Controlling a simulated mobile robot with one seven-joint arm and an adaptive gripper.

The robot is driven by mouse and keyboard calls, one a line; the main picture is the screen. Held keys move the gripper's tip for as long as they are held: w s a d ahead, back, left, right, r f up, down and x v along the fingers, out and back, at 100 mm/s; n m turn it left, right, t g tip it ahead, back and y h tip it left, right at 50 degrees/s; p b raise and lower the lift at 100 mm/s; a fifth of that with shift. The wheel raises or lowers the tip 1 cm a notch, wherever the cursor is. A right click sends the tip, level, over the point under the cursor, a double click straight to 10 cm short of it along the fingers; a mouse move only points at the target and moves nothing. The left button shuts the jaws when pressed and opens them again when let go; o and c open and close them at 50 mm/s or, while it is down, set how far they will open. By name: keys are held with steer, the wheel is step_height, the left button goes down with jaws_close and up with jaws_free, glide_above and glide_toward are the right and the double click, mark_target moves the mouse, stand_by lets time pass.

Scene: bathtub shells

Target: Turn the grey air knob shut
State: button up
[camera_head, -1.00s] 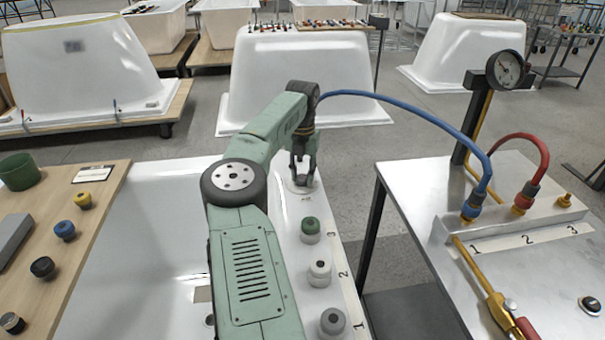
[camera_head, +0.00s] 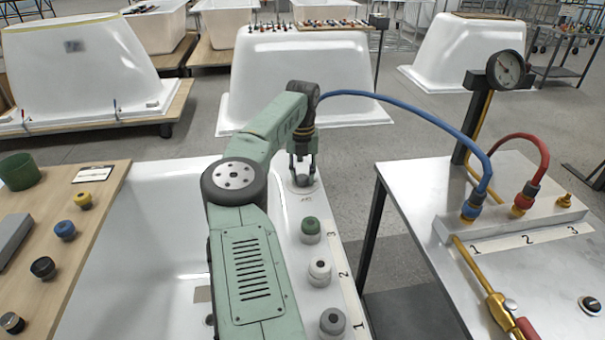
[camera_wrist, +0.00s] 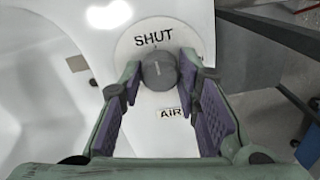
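The grey air knob (camera_wrist: 159,70) stands on a round white plate (camera_wrist: 125,45) in the wrist view. The plate reads SHUT above the knob, and an AIR label (camera_wrist: 171,113) lies below it. My gripper (camera_wrist: 161,78) reaches down over the plate with one finger on each side of the knob. The fingers look open, with a narrow gap at the knob's sides; firm contact is not visible. In the head view my gripper (camera_head: 302,178) is low over the plate at the tub rim's far end, and the knob is mostly hidden. No pointer mark on the knob is readable.
A metal bench (camera_head: 420,210) with a gauge (camera_head: 505,69) and hoses stands right. A wooden board (camera_head: 75,255) with knobs is left.

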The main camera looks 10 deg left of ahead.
mark_target(302, 177)
steer(key=o, duration=0.4)
steer(key=shift+r, duration=0.1)
step_height(302, 177, up, 12)
steer(key=shift+f, duration=0.1)
stand_by(0.4)
